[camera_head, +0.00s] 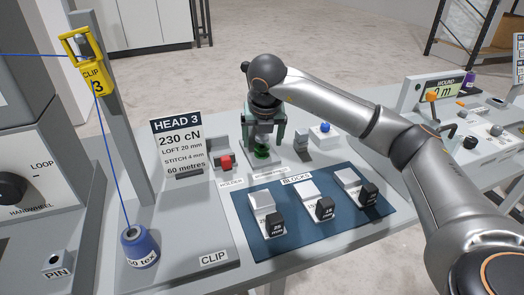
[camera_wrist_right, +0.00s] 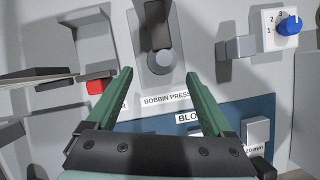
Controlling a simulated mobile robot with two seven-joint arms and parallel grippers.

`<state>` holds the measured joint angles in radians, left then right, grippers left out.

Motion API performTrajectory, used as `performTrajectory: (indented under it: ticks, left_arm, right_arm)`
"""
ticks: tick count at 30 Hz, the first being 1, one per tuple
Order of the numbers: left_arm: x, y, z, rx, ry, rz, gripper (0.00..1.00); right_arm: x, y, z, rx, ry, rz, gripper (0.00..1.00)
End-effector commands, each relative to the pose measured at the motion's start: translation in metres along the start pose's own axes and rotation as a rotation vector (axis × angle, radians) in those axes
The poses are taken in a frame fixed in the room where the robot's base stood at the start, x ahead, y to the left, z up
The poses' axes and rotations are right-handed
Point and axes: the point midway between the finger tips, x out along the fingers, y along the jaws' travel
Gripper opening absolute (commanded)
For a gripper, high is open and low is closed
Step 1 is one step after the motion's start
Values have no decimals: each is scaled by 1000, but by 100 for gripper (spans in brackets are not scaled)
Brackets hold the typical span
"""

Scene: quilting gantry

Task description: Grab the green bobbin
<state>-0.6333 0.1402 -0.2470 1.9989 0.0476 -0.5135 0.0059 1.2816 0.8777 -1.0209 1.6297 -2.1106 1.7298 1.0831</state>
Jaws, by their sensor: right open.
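My left gripper is out of view.
A red piece (camera_head: 225,162) in a holder stands left of the press. A grey block and a blue knob (camera_head: 325,127) are to its right. Several blocks lie on the blue mat (camera_head: 290,234) in front. A blue thread cone (camera_head: 138,247) stands at the left.

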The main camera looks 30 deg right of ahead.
Motion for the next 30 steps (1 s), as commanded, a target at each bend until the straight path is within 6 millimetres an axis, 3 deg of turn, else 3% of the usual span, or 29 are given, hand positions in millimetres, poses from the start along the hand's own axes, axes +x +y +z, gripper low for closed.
performTrajectory:
  ticks: [7,16,30]
  left_arm:
    - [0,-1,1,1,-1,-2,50]
    - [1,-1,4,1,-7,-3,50]
    - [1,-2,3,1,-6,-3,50]
  right_arm:
    - [36,-1,-2,0,3,-2,86]
    - [41,-1,-2,-1,1,0,86]
    - [41,-1,-2,-1,1,0,33]
